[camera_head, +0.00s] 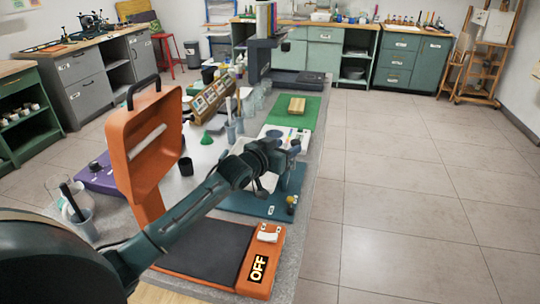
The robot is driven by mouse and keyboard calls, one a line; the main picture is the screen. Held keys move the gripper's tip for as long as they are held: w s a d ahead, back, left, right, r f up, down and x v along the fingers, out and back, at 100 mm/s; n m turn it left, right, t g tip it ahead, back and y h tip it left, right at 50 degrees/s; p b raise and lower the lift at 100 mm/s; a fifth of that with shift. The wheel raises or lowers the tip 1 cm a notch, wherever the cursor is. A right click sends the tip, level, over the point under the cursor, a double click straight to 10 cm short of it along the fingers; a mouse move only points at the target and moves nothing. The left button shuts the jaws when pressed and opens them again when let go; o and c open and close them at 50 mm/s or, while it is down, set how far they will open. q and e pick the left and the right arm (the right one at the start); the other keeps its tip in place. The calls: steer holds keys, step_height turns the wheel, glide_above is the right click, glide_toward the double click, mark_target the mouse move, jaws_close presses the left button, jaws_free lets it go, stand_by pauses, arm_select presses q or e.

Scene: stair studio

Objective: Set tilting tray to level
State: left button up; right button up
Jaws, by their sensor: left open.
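My left arm reaches in from the lower left across the workbench. Its gripper (287,153) is open above a teal base plate (250,207), and nothing shows between the fingers. The plate carries a small yellow-and-dark knob (291,204) at its right edge and a white label. Teal upright parts and a pale piece stand under and behind the gripper. This teal unit may be the tilting tray, but my arm hides much of it and I cannot tell its tilt. Contact between gripper and unit is unclear. My right gripper is out of view.
Cups, a green funnel (207,138), a wooden rack (212,97) and a green mat (309,112) crowd the bench. Tiled floor (420,190) to the right is clear.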

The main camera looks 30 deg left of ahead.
arm_select(q)
steer(key=v, duration=0.7)
steer(key=shift+s, duration=0.2)
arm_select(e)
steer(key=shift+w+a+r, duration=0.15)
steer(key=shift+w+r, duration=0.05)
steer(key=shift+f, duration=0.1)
